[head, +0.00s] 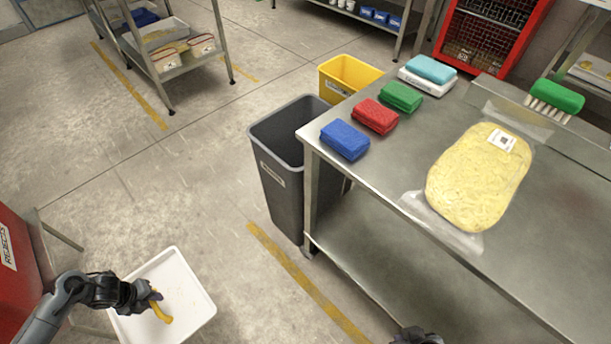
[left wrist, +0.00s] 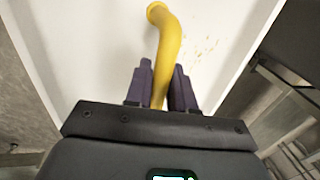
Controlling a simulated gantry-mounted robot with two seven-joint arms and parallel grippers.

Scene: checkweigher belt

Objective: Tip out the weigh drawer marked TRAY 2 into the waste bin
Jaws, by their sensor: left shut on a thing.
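A white tray-like drawer (head: 187,268) is at the bottom left of the head view, its inside facing the camera. I see no TRAY 2 mark on it. My left gripper (head: 152,297) is shut on a curved yellow handle (head: 161,312) at the drawer. In the left wrist view the yellow handle (left wrist: 168,45) runs between the two dark fingers, over the white drawer surface (left wrist: 85,45), with small yellowish specks on it. A grey bin (head: 284,195) with an unreadable label stands left of the table. A dark part of mine shows at the bottom edge; its fingers are hidden.
A steel table (head: 395,165) holds blue (head: 345,140), red (head: 375,117) and green (head: 401,97) blocks and a bag of yellow food (head: 478,178). A yellow bin (head: 348,72) stands behind the grey bin. A red cabinet (head: 18,270) is at the left. Floor between drawer and grey bin is clear.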

